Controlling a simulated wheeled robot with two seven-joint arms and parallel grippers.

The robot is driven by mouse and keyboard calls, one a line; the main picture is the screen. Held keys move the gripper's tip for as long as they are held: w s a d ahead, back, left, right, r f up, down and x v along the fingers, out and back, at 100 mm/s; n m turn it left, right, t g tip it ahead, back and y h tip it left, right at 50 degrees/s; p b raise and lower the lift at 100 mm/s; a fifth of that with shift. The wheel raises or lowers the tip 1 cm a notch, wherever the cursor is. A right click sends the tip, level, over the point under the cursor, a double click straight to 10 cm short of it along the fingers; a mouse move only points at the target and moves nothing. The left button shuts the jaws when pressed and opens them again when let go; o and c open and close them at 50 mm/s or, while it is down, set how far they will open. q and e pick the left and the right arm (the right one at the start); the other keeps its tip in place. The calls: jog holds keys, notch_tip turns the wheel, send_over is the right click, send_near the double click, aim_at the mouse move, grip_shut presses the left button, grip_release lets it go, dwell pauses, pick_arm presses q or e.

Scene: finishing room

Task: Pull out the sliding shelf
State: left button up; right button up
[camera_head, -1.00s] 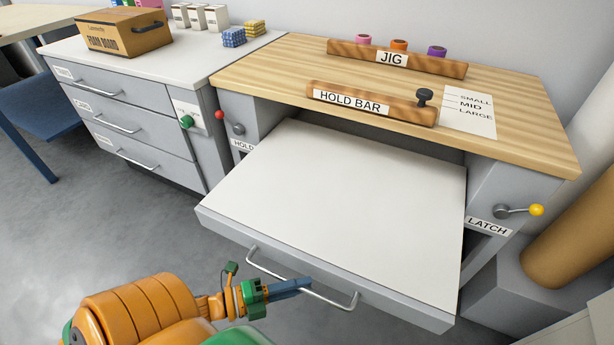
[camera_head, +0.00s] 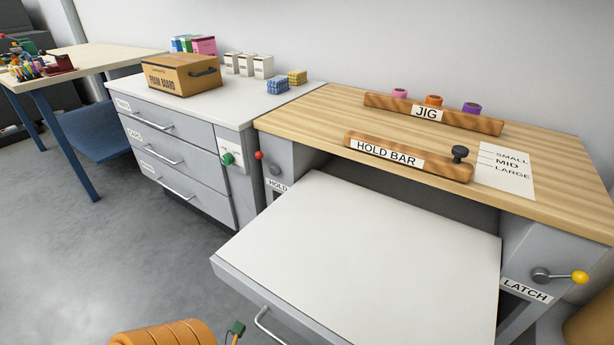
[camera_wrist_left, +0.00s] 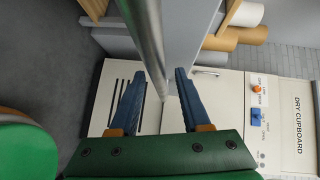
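The sliding shelf (camera_head: 375,255) is a white panel with a grey front edge, standing well out from under the wooden bench top. Its metal handle (camera_head: 268,325) is on the front, cut off by the bottom of the head view. My left arm shows only as an orange link at the bottom; its gripper is below the head view. In the left wrist view, my left gripper (camera_wrist_left: 158,78) has its two blue fingers apart, with a metal bar (camera_wrist_left: 148,40), seemingly the handle, running between them. Gaps show on both sides of the bar. My right gripper is not in view.
A latch lever with a yellow knob (camera_head: 579,278) is right of the shelf; a red-knobbed lever (camera_head: 259,156) is left. The hold bar (camera_head: 408,158) and jig (camera_head: 432,112) lie on the bench top. A drawer cabinet (camera_head: 180,150) stands left. Floor at lower left is clear.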

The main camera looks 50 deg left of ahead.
pick_arm(q)
jog(key=v, duration=0.7)
jog(key=shift+a, duration=0.1)
dwell(0.4)
